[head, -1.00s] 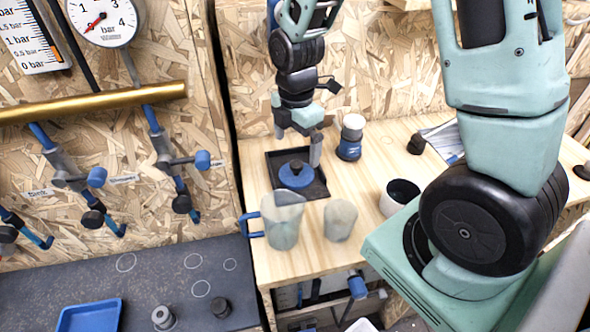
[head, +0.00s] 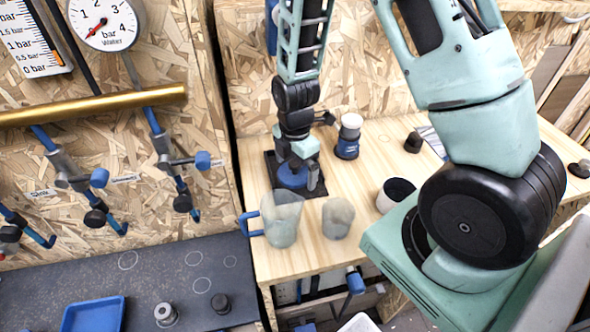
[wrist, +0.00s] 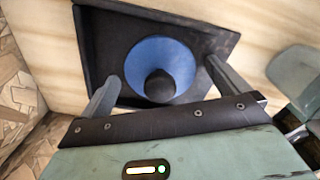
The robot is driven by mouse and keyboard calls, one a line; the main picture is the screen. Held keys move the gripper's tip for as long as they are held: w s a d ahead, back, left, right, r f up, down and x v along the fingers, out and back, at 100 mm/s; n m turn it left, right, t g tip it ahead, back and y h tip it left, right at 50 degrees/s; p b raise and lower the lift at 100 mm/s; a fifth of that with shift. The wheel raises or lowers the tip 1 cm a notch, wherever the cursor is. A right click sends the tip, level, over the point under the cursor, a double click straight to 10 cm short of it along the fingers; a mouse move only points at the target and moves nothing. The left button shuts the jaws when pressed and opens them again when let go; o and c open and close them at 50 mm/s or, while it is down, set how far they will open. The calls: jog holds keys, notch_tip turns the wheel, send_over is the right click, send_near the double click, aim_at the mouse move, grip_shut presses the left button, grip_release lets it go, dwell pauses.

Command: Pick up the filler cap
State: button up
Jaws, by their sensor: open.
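The filler cap is a blue disc with a dark round knob; in the wrist view the cap (wrist: 178,62) lies in a black square tray (wrist: 100,50). In the head view the blue cap (head: 291,177) is partly hidden behind my gripper (head: 299,172), with the tray's rim (head: 271,165) showing around it. In the wrist view my gripper (wrist: 160,85) is open, one finger on each side of the cap's near half. The knob sits between the fingers, and nothing is held. Whether the fingers touch the cap cannot be told.
A clear jug with a blue handle (head: 282,222) and a cloudy cup (head: 338,217) stand in front of the tray. A blue jar with a white top (head: 349,136) stands to the right. A white cup with a dark inside (head: 396,193) is further right, near my arm.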

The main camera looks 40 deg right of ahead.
jog(key=c, duration=0.9)
jog(key=shift+r, duration=0.15)
